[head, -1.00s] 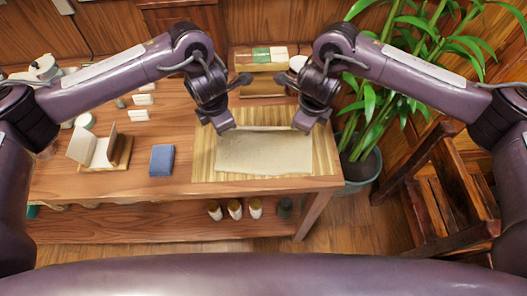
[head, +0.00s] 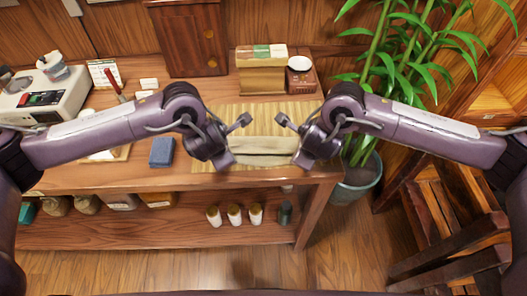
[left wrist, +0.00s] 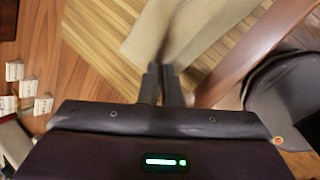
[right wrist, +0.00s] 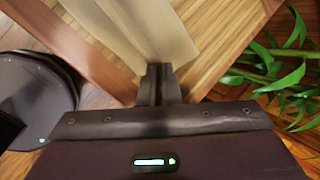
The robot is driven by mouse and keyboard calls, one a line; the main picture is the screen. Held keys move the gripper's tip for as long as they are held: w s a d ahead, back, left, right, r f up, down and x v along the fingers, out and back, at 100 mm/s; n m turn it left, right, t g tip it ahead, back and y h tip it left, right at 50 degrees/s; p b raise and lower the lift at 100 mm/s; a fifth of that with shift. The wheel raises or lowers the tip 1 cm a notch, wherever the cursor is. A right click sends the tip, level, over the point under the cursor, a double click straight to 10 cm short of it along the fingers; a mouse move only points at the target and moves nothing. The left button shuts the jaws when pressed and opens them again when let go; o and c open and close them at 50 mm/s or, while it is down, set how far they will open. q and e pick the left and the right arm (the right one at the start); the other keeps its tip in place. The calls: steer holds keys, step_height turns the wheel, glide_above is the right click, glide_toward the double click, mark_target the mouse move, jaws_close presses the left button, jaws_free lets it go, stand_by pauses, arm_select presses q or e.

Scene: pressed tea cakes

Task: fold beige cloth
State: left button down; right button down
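The beige cloth (head: 264,146) lies on the slatted mat (head: 262,108) and shows as a narrow, doubled band between my grippers. My left gripper (head: 227,163) is at its left end and my right gripper (head: 302,162) at its right end. In the left wrist view the fingers (left wrist: 161,72) are close together on the cloth (left wrist: 150,32). In the right wrist view the fingers (right wrist: 158,72) are likewise close together on the cloth (right wrist: 115,22). The arms hide parts of the cloth's ends in the head view.
A blue folded cloth (head: 163,152) lies left of the mat. A scale (head: 40,100) is at far left. A potted plant (head: 358,185) stands beside the table's right end.

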arm_select(q)
steer(key=shift+w+a+f, duration=0.1)
steer(key=shift+w+a, duration=0.05)
steer(key=shift+w, duration=0.1)
arm_select(e)
steer(key=shift+w+d+f, duration=0.1)
steer(key=shift+w, duration=0.15)
arm_select(q)
steer(key=c, duration=1.5)
jaws_free()
steer(key=shift+s, duration=0.15)
arm_select(e)
steer(key=c, duration=1.5)
jaws_free()
steer(key=shift+s, duration=0.15)
arm_select(q)
steer(key=shift+o, duration=0.9)
arm_select(e)
steer(key=shift+o, duration=0.9)
